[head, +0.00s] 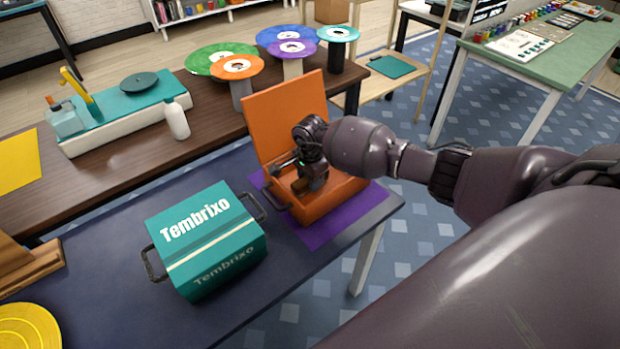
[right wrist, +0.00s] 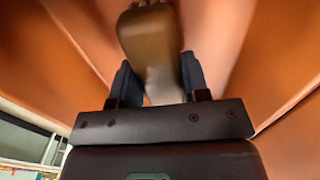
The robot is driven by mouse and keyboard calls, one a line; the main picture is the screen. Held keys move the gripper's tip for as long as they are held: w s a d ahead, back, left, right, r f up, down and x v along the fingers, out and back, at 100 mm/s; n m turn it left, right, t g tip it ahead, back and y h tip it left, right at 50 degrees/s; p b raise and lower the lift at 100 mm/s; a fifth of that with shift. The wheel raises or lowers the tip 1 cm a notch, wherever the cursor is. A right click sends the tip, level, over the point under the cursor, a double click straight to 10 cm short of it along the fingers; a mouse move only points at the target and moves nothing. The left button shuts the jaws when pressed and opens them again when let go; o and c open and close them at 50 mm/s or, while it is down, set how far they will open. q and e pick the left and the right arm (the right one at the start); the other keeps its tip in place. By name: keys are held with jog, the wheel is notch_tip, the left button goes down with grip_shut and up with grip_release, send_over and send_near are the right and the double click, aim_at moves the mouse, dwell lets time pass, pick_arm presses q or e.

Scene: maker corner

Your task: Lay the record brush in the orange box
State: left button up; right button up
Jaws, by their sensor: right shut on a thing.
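The orange box (head: 335,203) stands on a purple mat (head: 318,236), its lid (head: 285,112) raised at the back left. My right gripper (head: 308,180) reaches down into the box from the right. It is shut on the record brush, a brownish block-like thing that shows between the two dark fingers in the right wrist view (right wrist: 150,48). Orange walls surround it there. In the head view the gripper hides most of the brush and the box floor, so I cannot tell whether the brush touches the floor. My left gripper is not in view.
A closed teal Tembrixo box (head: 205,240) with dark handles stands left of the orange box. Behind are a teal record player (head: 125,105), a white bottle (head: 176,118) and several coloured records on stands. A yellow round thing (head: 25,328) lies front left.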

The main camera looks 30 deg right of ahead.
jog(key=shift+f, duration=0.2)
jog(key=o, duration=0.9)
jog(key=shift+o, duration=0.2)
jog(key=shift+r, duration=0.15)
